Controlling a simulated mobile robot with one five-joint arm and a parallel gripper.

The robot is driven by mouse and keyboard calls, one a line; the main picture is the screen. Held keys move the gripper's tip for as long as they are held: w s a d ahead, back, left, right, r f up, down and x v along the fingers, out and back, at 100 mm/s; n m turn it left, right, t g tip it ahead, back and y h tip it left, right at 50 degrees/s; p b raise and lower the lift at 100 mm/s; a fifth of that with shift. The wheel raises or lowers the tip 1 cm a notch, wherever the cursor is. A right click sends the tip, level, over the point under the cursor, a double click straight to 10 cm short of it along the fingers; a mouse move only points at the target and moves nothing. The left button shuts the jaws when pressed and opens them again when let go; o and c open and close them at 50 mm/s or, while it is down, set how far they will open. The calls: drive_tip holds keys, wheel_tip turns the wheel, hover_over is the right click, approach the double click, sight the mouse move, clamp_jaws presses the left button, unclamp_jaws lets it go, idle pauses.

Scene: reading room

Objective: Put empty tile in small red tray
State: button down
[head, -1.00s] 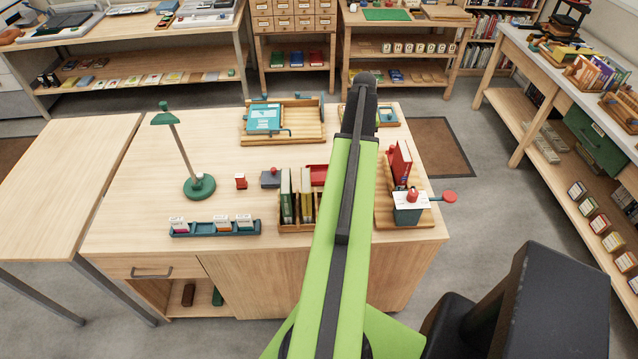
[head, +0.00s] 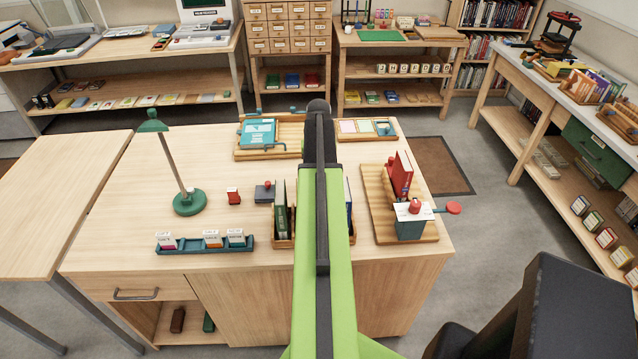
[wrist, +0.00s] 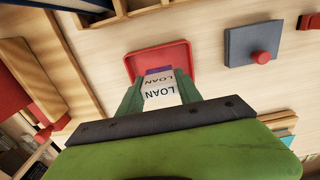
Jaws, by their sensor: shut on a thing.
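The small red tray (wrist: 158,53) lies on the table just beyond and beneath the fingertips. The tile overlaps the tray in the picture; I cannot tell whether they touch. In the head view my arm hides the tray, the gripper and the held tile. A teal rack (head: 205,246) at the table's front left holds three labelled tiles; no blank tile can be made out.
A grey block with a red knob (head: 265,192) stands near the tray, with a small red object (head: 233,196) to its left. A green lamp (head: 188,203) stands farther left. A wooden stand with a red book (head: 402,175) is on the right.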

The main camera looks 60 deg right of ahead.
wheel_tip(320, 180, down, 4)
drive_tip(key=b, duration=0.3)
drive_tip(key=shift+f, duration=0.1)
drive_tip(key=shift+r, duration=0.25)
drive_tip(key=shift+f, duration=0.25)
drive_tip(key=c, duration=0.8)
unclamp_jaws()
drive_tip(key=shift+r, duration=0.1)
wheel_tip(320, 180, up, 13)
drive_tip(key=p, duration=1.2)
drive_tip(key=shift+f, duration=0.35)
